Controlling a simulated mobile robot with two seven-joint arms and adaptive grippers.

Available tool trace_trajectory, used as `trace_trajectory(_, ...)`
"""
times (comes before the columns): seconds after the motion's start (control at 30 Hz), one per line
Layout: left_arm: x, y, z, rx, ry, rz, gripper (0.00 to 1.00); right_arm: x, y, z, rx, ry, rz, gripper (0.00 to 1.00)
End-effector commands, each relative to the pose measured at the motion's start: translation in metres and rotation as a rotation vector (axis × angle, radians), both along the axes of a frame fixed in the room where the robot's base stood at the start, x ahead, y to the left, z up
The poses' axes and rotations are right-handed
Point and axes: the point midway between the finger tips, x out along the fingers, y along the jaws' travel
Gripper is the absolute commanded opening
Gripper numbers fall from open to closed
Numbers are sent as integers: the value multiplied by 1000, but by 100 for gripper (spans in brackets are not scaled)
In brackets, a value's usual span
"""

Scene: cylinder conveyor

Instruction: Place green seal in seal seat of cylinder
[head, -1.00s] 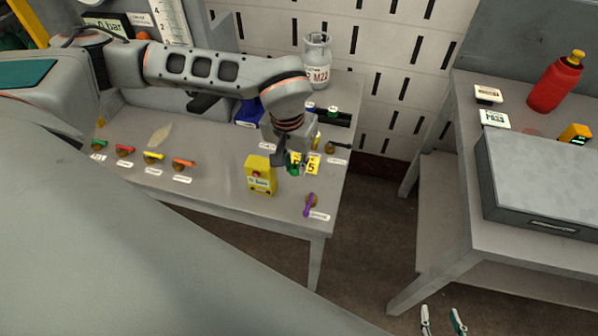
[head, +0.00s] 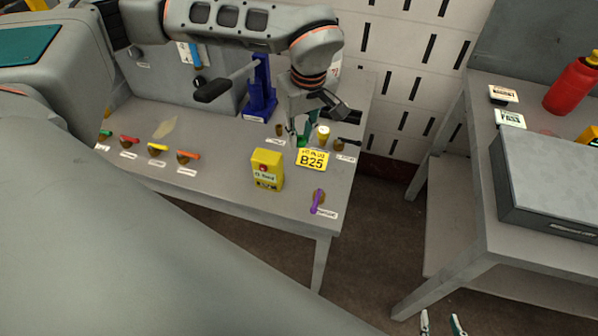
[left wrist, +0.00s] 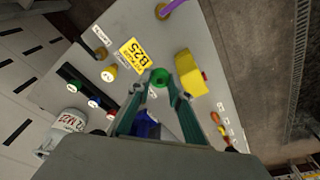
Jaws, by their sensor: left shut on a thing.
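My left gripper (head: 303,134) is shut on a small green seal (left wrist: 159,79), which shows as a ring between the fingertips in the left wrist view. They are above the table, beside the yellow B25 tag (head: 311,159). The cylinder marked M22 (left wrist: 66,127) stands at the back of the table in the left wrist view. My left arm hides most of it in the head view, and its seal seat cannot be made out. My right gripper (head: 442,325) shows only its two fingertips, apart and empty, at the bottom edge.
A yellow box (head: 267,170) with a red button stands on the table. A purple-handled valve (head: 318,201) is near the front right corner, and several coloured valves line the left. A blue stand (head: 261,88) is behind. A grey case (head: 550,180) lies on the right-hand table.

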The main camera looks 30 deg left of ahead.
Motion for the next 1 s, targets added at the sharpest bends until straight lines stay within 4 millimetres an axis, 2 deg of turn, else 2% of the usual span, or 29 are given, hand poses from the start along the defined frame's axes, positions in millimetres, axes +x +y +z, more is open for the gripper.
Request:
trace_trajectory(0.03, -1, 0, -14, 0, 6, 0, 11, 0, 0, 0, 0, 0, 0, 40)
trace_trajectory(0.2, -1, -1, -55, 0, 5, -1, 11, 0, 0, -1, 0, 1, 0, 40)
trace_trajectory(0.4, -1, 0, -92, 0, 2, -2, 11, 0, -1, -1, -2, 0, 0, 40)
trace_trajectory(0.67, 0, 0, -109, -1, 1, -2, 11, 1, -1, -1, -1, 0, 0, 40)
trace_trajectory(0.9, -1, -1, -142, 0, 2, -3, 11, 1, 0, 0, 0, -3, 0, 40)
trace_trajectory(1.0, 0, 0, -146, -1, -1, -3, 11, 1, 0, 0, 0, -3, 0, 40)
